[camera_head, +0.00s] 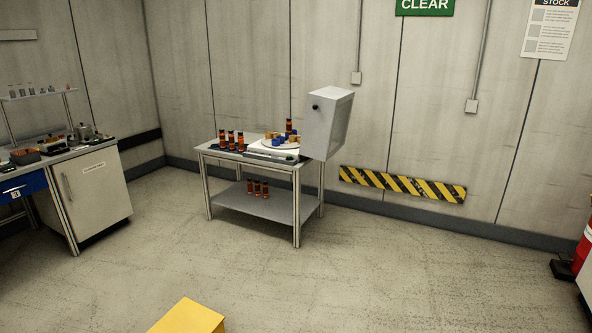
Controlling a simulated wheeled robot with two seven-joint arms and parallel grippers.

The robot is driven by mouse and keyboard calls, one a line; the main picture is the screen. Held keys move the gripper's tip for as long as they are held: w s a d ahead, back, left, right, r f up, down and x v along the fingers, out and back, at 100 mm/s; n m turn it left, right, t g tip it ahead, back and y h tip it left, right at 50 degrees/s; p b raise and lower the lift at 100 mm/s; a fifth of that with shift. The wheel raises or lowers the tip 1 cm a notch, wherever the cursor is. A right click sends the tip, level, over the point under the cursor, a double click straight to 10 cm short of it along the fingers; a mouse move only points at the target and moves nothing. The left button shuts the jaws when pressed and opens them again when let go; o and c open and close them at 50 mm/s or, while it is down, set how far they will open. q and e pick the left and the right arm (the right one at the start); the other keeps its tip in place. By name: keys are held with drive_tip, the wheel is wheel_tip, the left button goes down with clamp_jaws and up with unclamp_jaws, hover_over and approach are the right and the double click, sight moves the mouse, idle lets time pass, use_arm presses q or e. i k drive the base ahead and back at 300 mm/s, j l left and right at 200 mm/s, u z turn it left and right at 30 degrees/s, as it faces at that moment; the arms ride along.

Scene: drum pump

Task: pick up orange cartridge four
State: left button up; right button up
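Several orange cartridges with dark bands stand upright in the head view. A group of them (231,139) is at the left of the metal table's top (213,153). Another orange cartridge (289,126) stands farther back, by a round white plate with blue and tan pieces. More orange cartridges (257,188) stand on the table's lower shelf (285,208). No number is readable on any of them, so I cannot tell which one is four. Neither of my grippers shows in this view.
A grey box (328,122) stands at the table's right end. A workbench with a white cabinet (97,188) is at the left. A yellow block (188,318) is at the bottom front. A red drum (583,247) is at the right edge. The floor before the table is clear.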

sight(231, 135)
drive_tip(key=i, duration=3.8)
drive_tip(key=i+l+u, duration=0.15)
drive_tip(key=i, duration=1.1)
